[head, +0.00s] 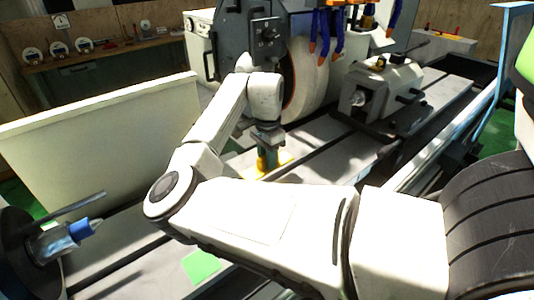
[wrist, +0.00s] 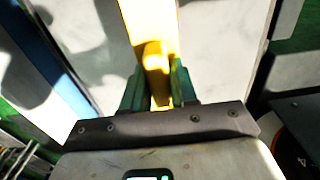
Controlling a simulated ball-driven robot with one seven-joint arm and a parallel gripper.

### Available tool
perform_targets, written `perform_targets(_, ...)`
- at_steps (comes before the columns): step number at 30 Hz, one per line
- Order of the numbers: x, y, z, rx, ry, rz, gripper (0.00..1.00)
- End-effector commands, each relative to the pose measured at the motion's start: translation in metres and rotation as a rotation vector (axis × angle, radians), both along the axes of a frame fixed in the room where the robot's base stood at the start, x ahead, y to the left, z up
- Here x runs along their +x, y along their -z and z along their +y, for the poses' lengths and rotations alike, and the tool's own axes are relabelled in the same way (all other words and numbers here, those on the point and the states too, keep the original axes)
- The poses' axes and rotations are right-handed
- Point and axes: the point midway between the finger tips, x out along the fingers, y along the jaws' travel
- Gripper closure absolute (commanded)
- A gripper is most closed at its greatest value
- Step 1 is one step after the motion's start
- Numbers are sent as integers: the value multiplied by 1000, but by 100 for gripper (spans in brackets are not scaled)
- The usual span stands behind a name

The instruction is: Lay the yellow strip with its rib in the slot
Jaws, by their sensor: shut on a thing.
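The yellow strip (wrist: 148,25) runs away from my gripper (wrist: 157,84) in the wrist view, with a raised rib-like part between the green fingers. My gripper is shut on it. In the head view my gripper (head: 268,158) points down over the pale machine table, and part of the yellow strip (head: 284,158) shows beside the green fingers. Long dark grooves (head: 310,165) run along the table; I cannot tell which is the slot. The strip's underside is hidden, so I cannot tell whether it touches the table.
The grinding wheel (head: 303,82) and its grey housing stand just behind my gripper. A grey tailstock-like block (head: 385,92) sits to the right. A pale panel (head: 95,140) stands at left, and a blue-tipped spindle (head: 78,231) is at lower left.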

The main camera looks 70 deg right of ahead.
Motion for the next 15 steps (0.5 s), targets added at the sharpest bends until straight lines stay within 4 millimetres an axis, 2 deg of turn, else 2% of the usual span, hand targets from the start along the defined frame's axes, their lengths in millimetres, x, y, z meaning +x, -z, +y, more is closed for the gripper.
perform_targets(6, 0, 20, 0, 1, -2, 1, 100)
perform_targets(15, 0, 30, 0, 0, -1, 1, 100)
